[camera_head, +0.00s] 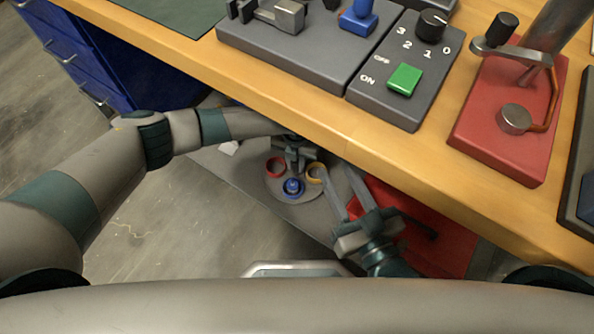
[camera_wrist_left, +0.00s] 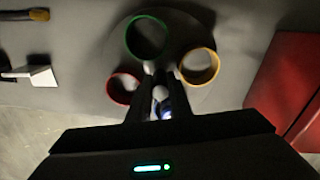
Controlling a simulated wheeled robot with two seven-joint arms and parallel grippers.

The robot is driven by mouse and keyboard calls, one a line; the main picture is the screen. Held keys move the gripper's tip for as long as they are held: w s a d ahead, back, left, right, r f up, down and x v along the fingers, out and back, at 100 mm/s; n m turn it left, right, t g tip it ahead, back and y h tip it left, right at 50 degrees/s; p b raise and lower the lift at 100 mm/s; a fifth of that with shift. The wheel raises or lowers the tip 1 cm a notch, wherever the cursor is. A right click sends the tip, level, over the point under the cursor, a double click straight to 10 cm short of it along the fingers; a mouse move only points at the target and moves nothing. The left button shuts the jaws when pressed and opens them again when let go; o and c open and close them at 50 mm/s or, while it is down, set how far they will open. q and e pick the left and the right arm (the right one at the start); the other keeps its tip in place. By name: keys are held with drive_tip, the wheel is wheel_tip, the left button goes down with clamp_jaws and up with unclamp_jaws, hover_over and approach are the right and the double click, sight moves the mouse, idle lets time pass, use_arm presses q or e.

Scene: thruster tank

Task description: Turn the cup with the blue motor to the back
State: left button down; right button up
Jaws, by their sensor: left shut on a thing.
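A round grey turntable (camera_head: 305,194) carries coloured cups below the bench edge. The cup with the blue motor (camera_head: 293,187) is on its near side; in the left wrist view the motor (camera_wrist_left: 166,112) shows only partly between my fingers. The red cup (camera_head: 276,167) is left and the yellow cup (camera_head: 315,173) right. The green cup (camera_wrist_left: 147,37) shows at the far side in the wrist view. My left gripper (camera_head: 295,170) is over the disc's middle, shut on what looks like a grey centre knob (camera_wrist_left: 160,92). My right gripper (camera_head: 336,168) is open and empty, right of the disc.
The wooden bench (camera_head: 330,140) overhangs above, with a switch panel (camera_head: 405,70) and a red crank base (camera_head: 510,120). A red box (camera_head: 450,235) stands right of the turntable. Blue drawers (camera_head: 75,60) are at the left. A small white piece (camera_wrist_left: 42,76) lies left of the disc.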

use_arm(q)
drive_tip(key=shift+m, duration=0.4)
drive_tip(key=shift+m+b, duration=0.75)
drive_tip(key=shift+m, duration=0.45)
drive_tip(key=shift+m, duration=0.6)
drive_tip(key=shift+b, duration=0.35)
drive_tip(key=shift+m+b, duration=0.4)
drive_tip(key=shift+m, duration=0.8)
drive_tip(key=shift+m, duration=0.3)
drive_tip(key=shift+m+b, duration=0.6)
drive_tip(key=shift+m, duration=0.3)
